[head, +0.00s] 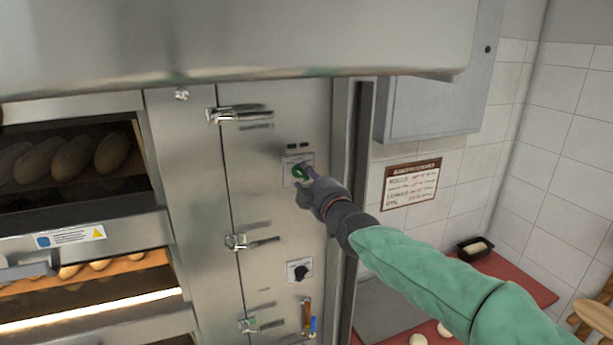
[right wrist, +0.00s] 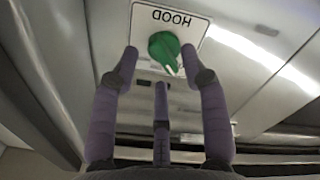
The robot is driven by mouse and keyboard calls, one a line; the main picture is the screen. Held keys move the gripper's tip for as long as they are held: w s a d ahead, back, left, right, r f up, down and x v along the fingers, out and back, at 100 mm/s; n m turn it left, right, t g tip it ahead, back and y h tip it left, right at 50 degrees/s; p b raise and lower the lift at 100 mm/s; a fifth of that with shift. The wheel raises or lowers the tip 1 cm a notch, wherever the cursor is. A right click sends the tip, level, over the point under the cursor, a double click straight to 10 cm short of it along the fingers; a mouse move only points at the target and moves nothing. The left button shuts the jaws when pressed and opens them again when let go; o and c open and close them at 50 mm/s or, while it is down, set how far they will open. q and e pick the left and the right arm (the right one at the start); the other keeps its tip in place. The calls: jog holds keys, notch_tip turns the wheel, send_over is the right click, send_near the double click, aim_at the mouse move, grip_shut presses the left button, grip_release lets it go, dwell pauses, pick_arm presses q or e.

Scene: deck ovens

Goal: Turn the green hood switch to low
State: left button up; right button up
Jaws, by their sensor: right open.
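The green hood switch (head: 300,171) sits on a white plate on the steel oven front in the head view. In the right wrist view the green knob (right wrist: 164,50) shows large below the upside-down word HOOD on its plate (right wrist: 187,20). Its pointer end slants toward the lower right of that view. My right gripper (head: 305,183) is at the switch in the head view. In the right wrist view its purple fingers (right wrist: 160,60) are open, spread around the knob; I cannot tell whether any finger touches it. My left gripper is not in view.
A black knob (head: 299,270) on its own plate sits lower on the same panel. Door latches (head: 240,113) stick out to the left. The steel hood (head: 240,40) overhangs above. Bread (head: 75,157) lies in the left oven. A red work surface (head: 510,275) is at the right.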

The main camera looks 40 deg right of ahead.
jog(key=shift+x, duration=0.8)
grip_shut()
jog(key=shift+f, duration=0.1)
jog(key=m+b, duration=0.2)
jog(key=m, duration=0.1)
jog(key=shift+f+m, duration=0.1)
jog(key=shift+m, duration=0.3)
jog(key=m+b, duration=0.1)
jog(key=m, duration=0.3)
jog(key=shift+m, duration=0.6)
